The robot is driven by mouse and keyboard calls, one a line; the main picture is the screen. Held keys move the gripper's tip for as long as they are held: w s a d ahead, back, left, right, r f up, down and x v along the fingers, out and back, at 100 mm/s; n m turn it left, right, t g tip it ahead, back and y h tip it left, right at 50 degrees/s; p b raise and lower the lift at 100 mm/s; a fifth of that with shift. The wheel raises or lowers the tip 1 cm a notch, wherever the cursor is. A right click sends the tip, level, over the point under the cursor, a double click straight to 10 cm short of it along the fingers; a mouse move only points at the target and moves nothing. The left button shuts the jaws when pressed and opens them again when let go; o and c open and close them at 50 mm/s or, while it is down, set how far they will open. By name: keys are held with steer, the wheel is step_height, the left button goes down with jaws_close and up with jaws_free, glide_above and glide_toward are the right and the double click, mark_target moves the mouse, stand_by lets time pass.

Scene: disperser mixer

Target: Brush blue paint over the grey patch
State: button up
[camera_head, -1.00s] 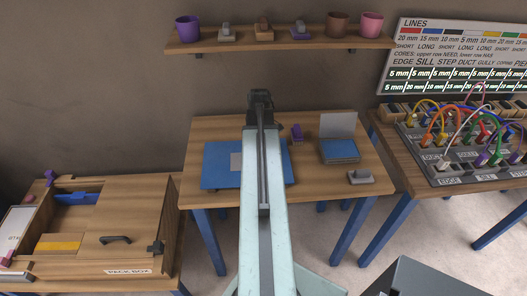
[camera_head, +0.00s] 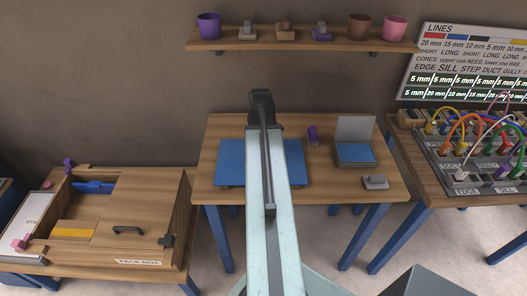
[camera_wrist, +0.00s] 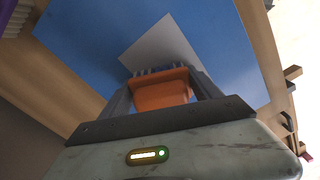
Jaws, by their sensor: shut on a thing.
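The blue board (camera_head: 229,168) lies on the middle table, partly covered by my arm in the head view. It fills much of the wrist view (camera_wrist: 215,45), with the pale grey patch (camera_wrist: 160,45) still grey on it. My gripper (camera_wrist: 162,78) is shut on an orange-handled brush (camera_wrist: 160,95) with dark bristles at its far end. The bristles overlap the patch's near edge in the picture; I cannot tell whether they touch. In the head view the patch and brush are hidden behind my arm. An open tray with a blue pad (camera_head: 355,153) stands right of the board.
A shelf (camera_head: 300,42) with cups and small blocks hangs above. A wooden box (camera_head: 140,225) is at left, a cable panel (camera_head: 475,160) at right.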

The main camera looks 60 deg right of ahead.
mark_target(244, 164)
steer(key=shift+w+a, duration=0.6)
steer(key=shift+w, duration=0.25)
steer(key=shift+w+a, duration=0.6)
steer(key=shift+w, duration=0.3)
steer(key=shift+w+a, duration=0.6)
steer(key=shift+w, duration=0.25)
steer(key=shift+s+a+f, duration=0.1)
steer(key=shift+s+a, duration=0.55)
steer(key=shift+a, duration=0.15)
steer(key=shift+s+d, duration=1.05)
steer(key=shift+s, duration=0.25)
steer(key=shift+s+d, duration=0.95)
steer(key=shift+s, duration=0.4)
steer(key=shift+s+d, duration=0.95)
steer(key=shift+s, duration=0.4)
steer(key=shift+s+d, duration=0.95)
steer(key=shift+s, duration=0.4)
steer(key=shift+s+a, duration=0.55)
steer(key=shift+a, duration=0.2)
steer(key=shift+w+a, duration=0.35)
steer(key=shift+w, duration=0.2)
steer(key=shift+w+a, duration=0.3)
steer(key=shift+w, duration=0.2)
steer(key=shift+w+a, duration=1.05)
steer(key=shift+w, duration=0.45)
steer(key=shift+w+a, duration=1.05)
steer(key=shift+w, duration=0.4)
steer(key=shift+w+a, duration=1.05)
steer(key=shift+w, duration=0.45)
